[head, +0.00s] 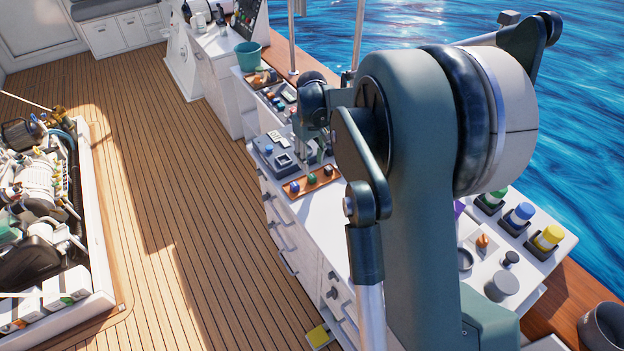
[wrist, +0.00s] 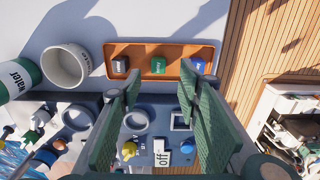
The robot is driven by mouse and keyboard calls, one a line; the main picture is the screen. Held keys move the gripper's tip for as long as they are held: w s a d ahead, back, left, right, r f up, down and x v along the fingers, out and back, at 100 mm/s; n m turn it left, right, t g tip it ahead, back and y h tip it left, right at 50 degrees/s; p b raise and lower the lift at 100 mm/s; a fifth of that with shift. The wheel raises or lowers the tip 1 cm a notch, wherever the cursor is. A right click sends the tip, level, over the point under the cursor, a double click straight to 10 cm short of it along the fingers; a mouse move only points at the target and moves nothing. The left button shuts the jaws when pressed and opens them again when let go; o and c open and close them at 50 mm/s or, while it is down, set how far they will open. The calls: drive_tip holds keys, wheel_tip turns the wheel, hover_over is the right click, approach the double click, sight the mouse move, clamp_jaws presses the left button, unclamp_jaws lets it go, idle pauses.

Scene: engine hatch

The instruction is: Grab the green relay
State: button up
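The green relay (wrist: 158,66) sits in the middle of a brown tray (wrist: 182,50) in the wrist view, between a dark relay (wrist: 121,65) on the left and a blue relay (wrist: 198,67) on the right. In the head view the tray (head: 303,192) lies on the white counter, with the green relay (head: 312,179) in its middle. My gripper (wrist: 157,92) is open and empty. Its two green fingers point toward the tray, with the green relay beyond and between the fingertips. In the head view my arm hides much of the gripper.
A blue-grey panel (wrist: 110,143) with knobs, sockets and an "off" label lies under the fingers. A pale cup (wrist: 68,66) and a green-white bottle (wrist: 16,78) stand left of the tray. An open engine hatch (head: 45,215) is across the wooden deck.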

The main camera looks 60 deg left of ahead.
sight(313, 176)
drive_tip(key=shift+f, duration=1.25)
drive_tip(key=shift+f, duration=0.1)
drive_tip(key=shift+w+d+f, duration=0.1)
drive_tip(key=shift+w+f, duration=0.05)
drive_tip(key=shift+f, duration=2.4)
drive_tip(key=shift+c, duration=0.7)
drive_tip(key=c, duration=0.8)
